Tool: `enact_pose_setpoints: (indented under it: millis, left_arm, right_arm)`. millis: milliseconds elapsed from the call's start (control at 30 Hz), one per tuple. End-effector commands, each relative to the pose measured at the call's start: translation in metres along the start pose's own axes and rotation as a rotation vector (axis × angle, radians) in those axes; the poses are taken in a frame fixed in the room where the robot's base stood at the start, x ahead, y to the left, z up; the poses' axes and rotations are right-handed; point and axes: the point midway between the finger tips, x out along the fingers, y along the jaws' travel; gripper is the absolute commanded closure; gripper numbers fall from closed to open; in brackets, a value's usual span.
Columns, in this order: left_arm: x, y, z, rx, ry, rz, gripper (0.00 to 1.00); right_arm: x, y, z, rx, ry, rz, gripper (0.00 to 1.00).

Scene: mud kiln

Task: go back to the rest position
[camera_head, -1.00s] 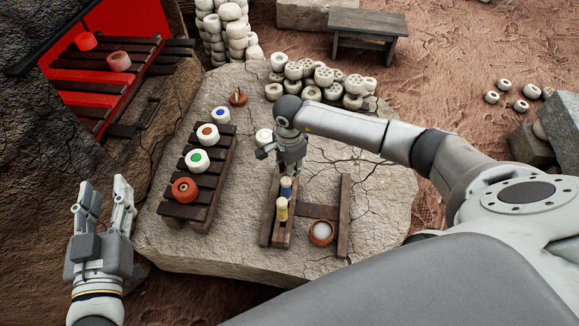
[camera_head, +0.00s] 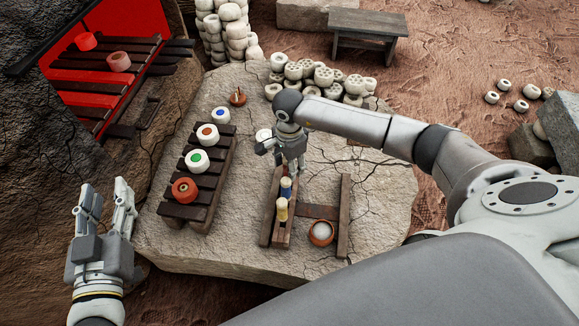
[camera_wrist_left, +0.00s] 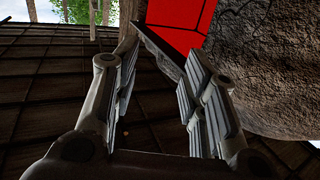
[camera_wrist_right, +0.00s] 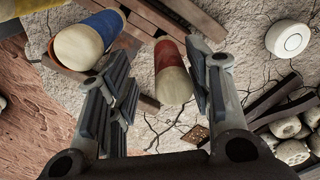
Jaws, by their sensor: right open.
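My left gripper (camera_head: 105,190) is open and empty at the lower left, fingers pointing up, beside the stone slab; it also shows open in the left wrist view (camera_wrist_left: 160,75). My right gripper (camera_head: 291,168) points down over the dark wooden rack (camera_head: 265,225). In the right wrist view the right gripper (camera_wrist_right: 158,75) is open, with a red-banded cream bottle (camera_wrist_right: 172,72) showing between its fingers; I cannot tell whether they touch.
A slatted stand (camera_head: 213,187) holds several white pieces with coloured centres and a terracotta one. A small bowl (camera_head: 320,233) sits by the rack. White pieces are piled at the slab's back (camera_head: 352,85). A red-lit kiln opening (camera_head: 125,20) is upper left.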

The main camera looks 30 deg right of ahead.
Motion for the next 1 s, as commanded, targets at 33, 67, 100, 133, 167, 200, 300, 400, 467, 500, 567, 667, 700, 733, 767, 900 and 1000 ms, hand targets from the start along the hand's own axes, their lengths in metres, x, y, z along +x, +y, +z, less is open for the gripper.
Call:
enact_pose_setpoints:
  millis: [33, 67, 100, 133, 167, 200, 300, 400, 467, 500, 567, 667, 700, 733, 767, 900, 1000]
  left_arm:
    - [0.000, 0.000, -0.001, 0.000, 0.002, 0.000, 0.60]
    - [0.000, 0.000, -0.001, 0.000, 0.002, 0.001, 0.60]
    - [0.000, 0.000, -0.001, 0.000, 0.002, 0.001, 0.60]
    - [0.000, 0.000, -0.001, 0.000, 0.003, 0.001, 0.60]
    - [0.000, 0.000, -0.001, 0.000, 0.003, 0.001, 0.60]
    - [0.000, 0.000, -0.001, 0.000, 0.003, 0.001, 0.60]
    - [0.000, 0.000, -0.002, 0.000, 0.004, 0.001, 0.60]
    - [0.000, 0.001, -0.002, 0.000, 0.004, 0.001, 0.60]
    - [0.000, 0.000, -0.002, 0.000, 0.005, 0.001, 0.60]
    - [0.000, 0.001, -0.002, 0.000, 0.005, 0.001, 0.60]
    - [0.000, 0.001, -0.002, 0.000, 0.005, 0.001, 0.60]
    - [0.000, 0.001, -0.002, 0.000, 0.005, 0.001, 0.60]
    - [0.000, 0.001, -0.002, 0.000, 0.005, 0.001, 0.60]
    - [0.000, 0.001, -0.002, 0.000, 0.005, 0.001, 0.60]
    - [0.000, 0.001, -0.002, 0.000, 0.004, 0.001, 0.60]
    - [0.000, 0.000, 0.004, 0.001, -0.018, 0.000, 0.60]
    - [-0.002, -0.001, 0.013, 0.001, -0.062, -0.003, 0.60]
  right_arm:
    - [-0.012, -0.001, -0.001, -0.002, 0.002, -0.005, 0.53]
    - [-0.018, -0.001, -0.001, -0.001, 0.002, -0.006, 0.53]
    - [-0.027, -0.002, -0.001, -0.001, 0.002, -0.006, 0.53]
    - [-0.034, -0.002, -0.001, -0.001, 0.002, -0.006, 0.53]
    - [-0.041, -0.001, -0.001, -0.002, 0.002, -0.006, 0.53]
    - [-0.049, -0.001, -0.001, -0.001, 0.002, -0.006, 0.53]
    - [-0.069, -0.001, -0.001, -0.001, 0.001, -0.005, 0.53]
    - [-0.085, -0.001, 0.000, 0.000, 0.001, -0.004, 0.53]
    - [-0.092, -0.001, -0.001, 0.001, 0.001, -0.003, 0.53]
    - [-0.095, -0.001, -0.001, 0.001, 0.001, -0.003, 0.53]
    - [-0.099, 0.000, -0.001, 0.000, 0.001, -0.002, 0.53]
    - [-0.102, 0.000, -0.001, 0.000, 0.001, -0.001, 0.53]
    - [-0.102, 0.000, -0.001, 0.000, 0.001, -0.001, 0.53]
    - [-0.102, 0.000, 0.000, 0.000, 0.001, 0.000, 0.53]
    - [-0.102, 0.000, 0.000, 0.000, -0.001, -0.001, 0.53]
    - [-0.097, 0.001, 0.026, -0.002, -0.086, -0.017, 0.53]
    - [-0.093, 0.003, 0.076, 0.009, -0.260, -0.046, 0.53]
